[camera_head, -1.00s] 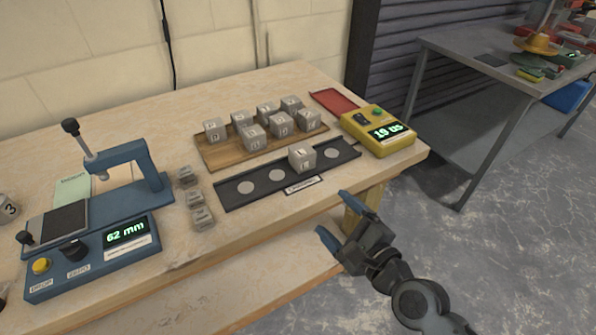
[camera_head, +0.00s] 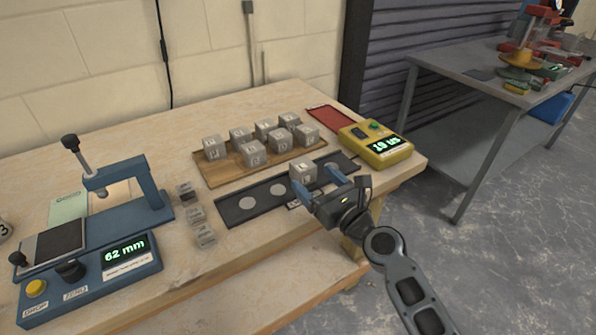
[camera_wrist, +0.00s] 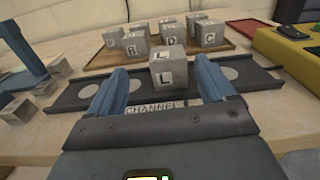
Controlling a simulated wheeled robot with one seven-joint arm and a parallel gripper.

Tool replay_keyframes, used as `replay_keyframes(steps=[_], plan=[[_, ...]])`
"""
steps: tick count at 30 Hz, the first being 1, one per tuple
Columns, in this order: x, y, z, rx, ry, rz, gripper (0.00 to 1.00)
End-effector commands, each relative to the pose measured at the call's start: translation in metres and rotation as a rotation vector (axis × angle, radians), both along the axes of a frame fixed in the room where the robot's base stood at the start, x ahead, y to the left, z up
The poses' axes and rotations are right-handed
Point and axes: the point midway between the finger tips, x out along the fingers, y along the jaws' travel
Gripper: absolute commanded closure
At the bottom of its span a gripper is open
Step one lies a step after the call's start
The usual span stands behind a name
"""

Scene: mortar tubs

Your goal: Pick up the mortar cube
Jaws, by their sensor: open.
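A grey mortar cube (camera_head: 302,171) marked L sits on the dark channel strip (camera_head: 232,210), over one of its round pale spots. In the wrist view the L cube (camera_wrist: 168,67) stands ahead, roughly centred between the two blue fingers. My gripper (camera_head: 318,184) is open and empty at the strip's front edge, its fingers pointing at the cube. Whether the fingertips reach beside the cube is hard to tell. Several more lettered cubes (camera_head: 254,152) stand on a wooden tray (camera_head: 210,178) behind the strip.
A yellow timer box (camera_head: 376,144) stands at the right, with a red tray (camera_head: 328,117) behind it. A blue measuring device (camera_head: 125,262) reading 62 mm is at the left. Small grey blocks (camera_head: 196,216) lie left of the strip. The wooden bench (camera_head: 200,265) is clear in front.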

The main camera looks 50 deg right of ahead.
Motion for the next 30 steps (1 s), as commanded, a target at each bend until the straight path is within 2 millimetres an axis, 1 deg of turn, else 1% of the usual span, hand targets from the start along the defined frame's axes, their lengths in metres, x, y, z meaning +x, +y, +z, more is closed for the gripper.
replay_keyframes(steps=[4, 11, 17, 21, 25, 30], plan=[[0.011, -0.006, 0.003, 0.027, -0.016, 0.0, 0.17], [0.032, -0.014, 0.001, 0.025, -0.014, 0.0, 0.17], [0.056, -0.027, -0.004, 0.024, -0.015, 0.0, 0.17], [0.071, -0.031, -0.004, 0.023, -0.013, 0.0, 0.17], [0.076, -0.033, -0.004, 0.023, -0.013, 0.0, 0.17], [0.075, -0.033, -0.004, 0.024, -0.012, 0.0, 0.17]])
